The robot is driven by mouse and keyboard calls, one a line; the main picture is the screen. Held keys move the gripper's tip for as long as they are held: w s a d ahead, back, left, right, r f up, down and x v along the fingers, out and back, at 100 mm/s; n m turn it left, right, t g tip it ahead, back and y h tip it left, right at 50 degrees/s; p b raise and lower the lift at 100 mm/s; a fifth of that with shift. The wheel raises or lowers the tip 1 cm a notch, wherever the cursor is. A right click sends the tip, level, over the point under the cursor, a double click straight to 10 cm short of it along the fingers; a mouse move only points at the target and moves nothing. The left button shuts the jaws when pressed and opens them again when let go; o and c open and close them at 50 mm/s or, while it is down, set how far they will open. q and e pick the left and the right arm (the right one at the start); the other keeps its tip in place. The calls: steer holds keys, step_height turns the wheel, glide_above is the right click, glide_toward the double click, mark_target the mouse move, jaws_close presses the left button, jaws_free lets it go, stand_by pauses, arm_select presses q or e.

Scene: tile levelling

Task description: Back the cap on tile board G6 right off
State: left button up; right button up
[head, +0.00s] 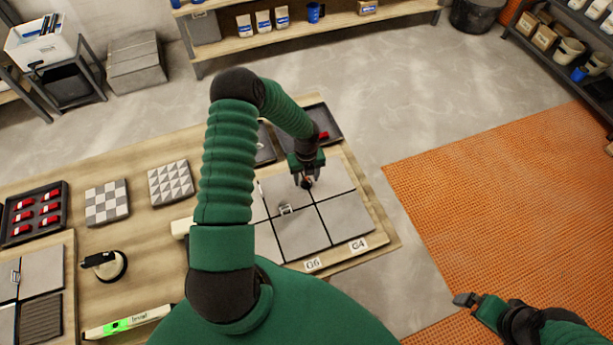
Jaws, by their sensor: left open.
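The tile board with the G6 label (312,264) lies on the wooden table, its grey tiles (301,235) split by dark joints. A second label, G4 (358,244), sits to its right on the same edge. My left gripper (306,180) is open and points down over the far part of the tiles. A small dark cap-like piece is at its fingertips; I cannot tell whether the fingers touch it. A small metal clip (285,209) stands on a joint nearer me. My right gripper (467,299) is at the lower right, over the floor, apart from the board; its jaws are unclear.
A dark tray with red pieces (38,213), two patterned tiles (107,202), a suction cup (104,265) and a green-lit level (128,322) lie on the table's left. A dark tray (321,122) sits behind the board. Orange matting (510,190) covers the right floor.

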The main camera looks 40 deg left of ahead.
arm_select(q)
jaws_close()
